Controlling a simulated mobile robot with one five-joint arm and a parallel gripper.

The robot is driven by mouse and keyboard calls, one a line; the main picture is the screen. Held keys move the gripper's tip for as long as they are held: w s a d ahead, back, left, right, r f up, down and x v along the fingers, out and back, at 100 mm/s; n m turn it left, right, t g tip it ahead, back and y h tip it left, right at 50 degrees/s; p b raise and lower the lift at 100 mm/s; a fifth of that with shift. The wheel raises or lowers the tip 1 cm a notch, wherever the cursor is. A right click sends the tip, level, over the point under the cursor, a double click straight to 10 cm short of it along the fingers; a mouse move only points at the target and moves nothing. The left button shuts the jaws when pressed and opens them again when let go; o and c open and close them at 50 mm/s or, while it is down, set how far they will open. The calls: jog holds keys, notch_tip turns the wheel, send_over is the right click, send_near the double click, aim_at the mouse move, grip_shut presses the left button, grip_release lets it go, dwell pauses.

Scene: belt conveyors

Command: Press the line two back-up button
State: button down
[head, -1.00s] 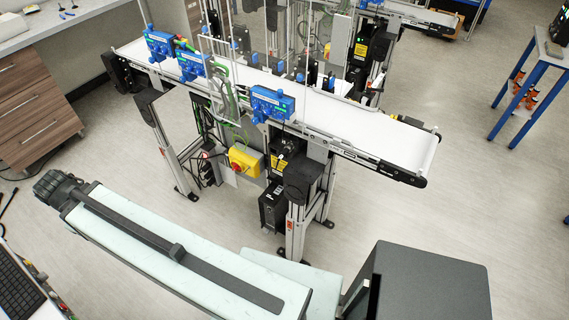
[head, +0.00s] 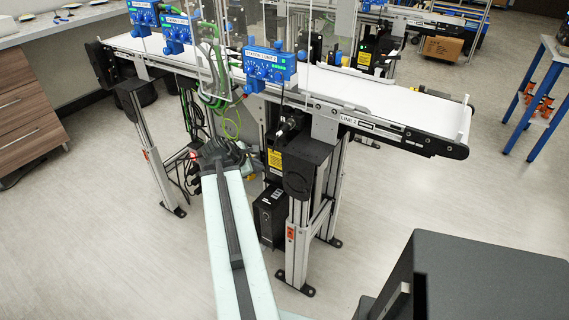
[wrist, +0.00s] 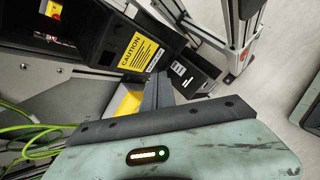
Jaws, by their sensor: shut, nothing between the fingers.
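The line two conveyor (head: 385,118) carries a LINE 2 label on its side, in the head view. I cannot make out which control is the back-up button. A yellow switch box under the belt is mostly hidden behind my arm; a yellow surface (wrist: 122,104) shows beside my fingers in the wrist view. My gripper (wrist: 157,78) is shut and empty, in front of a black unit with a yellow caution label (wrist: 139,49). Contact cannot be told.
Green cables (head: 230,122) hang under the belt. A metal support leg (head: 298,230) stands right of my arm, with a black unit (head: 270,212) by it. Two more blue boxes (head: 176,32) sit farther left. Floor is open at left and right.

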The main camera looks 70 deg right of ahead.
jog(key=shift+s+d+f, duration=0.15)
jog(key=shift+s+d, duration=0.15)
jog(key=shift+s, duration=0.2)
jog(key=shift+s+d+f, duration=0.1)
jog(key=shift+s+d, duration=0.15)
jog(key=shift+s, duration=0.2)
jog(key=shift+d, duration=0.1)
jog(key=s+d, duration=0.2)
jog(key=d, duration=0.6)
jog(key=shift+d, duration=0.15)
jog(key=shift+s+d, duration=0.1)
dwell(1.2)
jog(key=shift+d, duration=0.3)
